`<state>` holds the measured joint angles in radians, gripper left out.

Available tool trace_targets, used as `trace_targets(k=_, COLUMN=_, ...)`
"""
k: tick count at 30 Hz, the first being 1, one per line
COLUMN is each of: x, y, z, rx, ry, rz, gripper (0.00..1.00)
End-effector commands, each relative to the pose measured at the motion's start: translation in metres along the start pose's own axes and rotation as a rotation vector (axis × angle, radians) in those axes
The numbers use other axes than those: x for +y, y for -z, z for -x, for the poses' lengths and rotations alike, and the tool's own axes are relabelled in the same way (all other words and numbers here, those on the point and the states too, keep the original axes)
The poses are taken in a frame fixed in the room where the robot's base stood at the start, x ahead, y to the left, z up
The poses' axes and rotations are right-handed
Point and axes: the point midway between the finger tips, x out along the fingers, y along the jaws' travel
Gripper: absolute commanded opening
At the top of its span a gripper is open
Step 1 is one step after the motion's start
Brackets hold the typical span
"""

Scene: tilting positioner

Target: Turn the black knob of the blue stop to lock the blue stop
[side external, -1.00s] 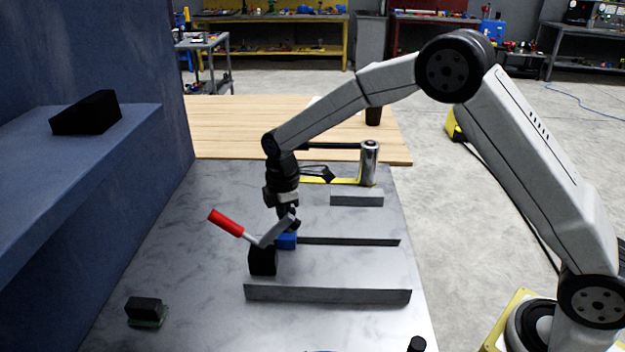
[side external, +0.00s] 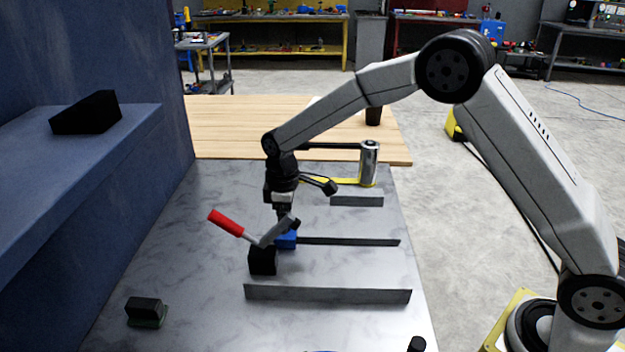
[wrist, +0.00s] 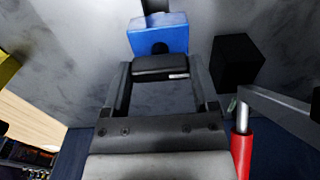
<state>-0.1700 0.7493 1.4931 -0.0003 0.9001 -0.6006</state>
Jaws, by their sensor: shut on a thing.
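The blue stop (side external: 286,240) sits on the grey metal table at the left end of a dark rail, and it also shows at the top of the wrist view (wrist: 158,35). Its black knob (wrist: 160,67) is on the near face in the wrist view, between my two fingers. My gripper (wrist: 160,78) is shut on the knob, with one finger at each side. In the side view my gripper (side external: 284,222) points down at the stop, and the knob is hidden there.
A red-handled clamp (side external: 226,223) on a black block (side external: 263,260) stands close beside the stop and my gripper. Low grey rails (side external: 328,294) lie on the table. A metal cylinder (side external: 369,163) stands behind. A blue ledge (side external: 110,135) is at the left.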

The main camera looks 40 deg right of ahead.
Motion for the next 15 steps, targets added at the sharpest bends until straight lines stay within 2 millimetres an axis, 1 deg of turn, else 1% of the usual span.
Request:
trace_targets(k=7, x=0.0009, y=0.0007, z=0.0016, rx=0.004, ry=-0.002, rz=-0.003, gripper=0.17)
trace_targets(k=8, x=0.0009, y=0.0007, z=0.0016, rx=0.004, ry=-0.002, rz=-0.003, gripper=0.86)
trace_targets(k=9, x=0.0009, y=0.0007, z=0.0016, rx=0.004, ry=-0.002, rz=-0.003, gripper=0.98)
trace_targets(k=10, x=0.0009, y=0.0006, z=0.0015, rx=0.003, ry=-0.002, rz=-0.003, gripper=1.00)
trace_targets(k=15, x=0.0005, y=0.0004, z=0.0008, rx=0.002, ry=-0.001, rz=-0.001, gripper=1.00)
